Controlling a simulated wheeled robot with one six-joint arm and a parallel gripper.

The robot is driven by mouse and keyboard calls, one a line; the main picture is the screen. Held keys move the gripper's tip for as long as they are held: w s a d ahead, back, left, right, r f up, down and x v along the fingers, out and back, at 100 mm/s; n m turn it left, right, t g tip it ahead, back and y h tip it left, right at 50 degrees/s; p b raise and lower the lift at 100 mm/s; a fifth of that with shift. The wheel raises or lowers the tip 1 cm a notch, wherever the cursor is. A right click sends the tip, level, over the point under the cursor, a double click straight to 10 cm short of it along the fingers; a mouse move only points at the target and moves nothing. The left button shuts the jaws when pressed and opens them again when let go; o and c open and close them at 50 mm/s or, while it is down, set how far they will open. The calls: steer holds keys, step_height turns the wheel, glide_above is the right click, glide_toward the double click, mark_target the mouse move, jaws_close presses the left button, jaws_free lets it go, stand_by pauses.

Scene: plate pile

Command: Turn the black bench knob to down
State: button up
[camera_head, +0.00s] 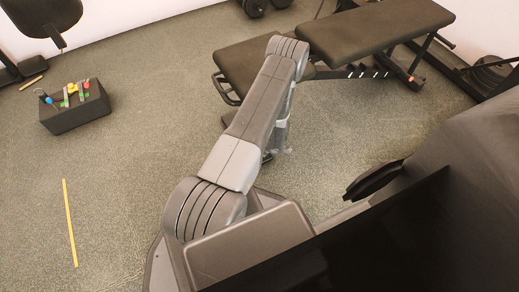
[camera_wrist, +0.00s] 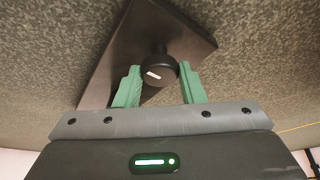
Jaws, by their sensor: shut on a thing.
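The black bench knob (camera_wrist: 160,68) shows in the wrist view. It is round with a short white mark on its face, and the mark slants slightly down to the right. It stands out from a flat dark panel (camera_wrist: 125,50). My gripper (camera_wrist: 160,78) has its two green fingers on either side of the knob, shut on it. In the head view the black bench (camera_head: 380,27) is at the top. My arm reaches to its near end, and the knob is hidden there.
A black box (camera_head: 75,116) with several coloured items stands on the floor at the left. A yellow strip (camera_head: 69,222) lies on the floor nearer. Other black gym equipment (camera_head: 495,75) is at the right edge. The floor between the box and my arm is clear.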

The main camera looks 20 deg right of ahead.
stand_by(0.4)
steer(key=o, duration=1)
steer(key=p+v, duration=0.3)
steer(key=v, duration=0.4)
steer(key=shift+d+r, duration=0.1)
steer(key=shift+r, duration=0.15)
